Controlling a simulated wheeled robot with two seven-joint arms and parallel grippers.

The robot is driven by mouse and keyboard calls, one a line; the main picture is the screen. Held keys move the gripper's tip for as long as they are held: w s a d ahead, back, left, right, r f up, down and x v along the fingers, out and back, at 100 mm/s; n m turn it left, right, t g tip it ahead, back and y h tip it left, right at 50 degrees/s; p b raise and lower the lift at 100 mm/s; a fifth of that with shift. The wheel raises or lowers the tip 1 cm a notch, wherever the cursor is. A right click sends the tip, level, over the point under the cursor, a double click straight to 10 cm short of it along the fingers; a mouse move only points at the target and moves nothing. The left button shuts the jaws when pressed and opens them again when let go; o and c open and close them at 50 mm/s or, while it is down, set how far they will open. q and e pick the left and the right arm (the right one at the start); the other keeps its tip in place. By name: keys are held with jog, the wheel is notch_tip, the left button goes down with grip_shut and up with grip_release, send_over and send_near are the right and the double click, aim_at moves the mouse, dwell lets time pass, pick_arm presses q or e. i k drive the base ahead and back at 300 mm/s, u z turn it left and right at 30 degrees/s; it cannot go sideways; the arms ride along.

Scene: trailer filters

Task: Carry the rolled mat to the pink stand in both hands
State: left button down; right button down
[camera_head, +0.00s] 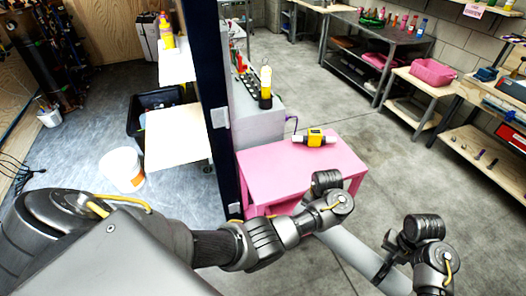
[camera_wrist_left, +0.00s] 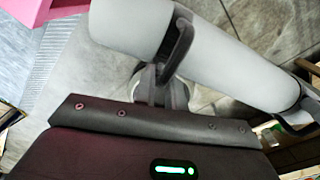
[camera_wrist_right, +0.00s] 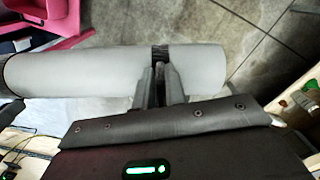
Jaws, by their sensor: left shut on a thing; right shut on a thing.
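The rolled mat (camera_head: 347,250) is a smooth, light grey cylinder held in the air, slanting down to the right in the head view. It lies nearer to me than the pink stand (camera_head: 262,178), a low pink table. My arms hide parts of the mat and the stand's front.
A yellow and black device (camera_head: 316,138) lies on the stand. A dark post (camera_head: 206,90) and a grey cabinet (camera_head: 258,120) border the stand. A white bucket (camera_head: 122,168) is at left. A wooden shelf (camera_head: 425,85) with a pink bin stands right. Floor right of the stand is clear.

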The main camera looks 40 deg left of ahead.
aim_at(298, 173)
jog(key=u, duration=0.75)
jog(key=i, duration=1)
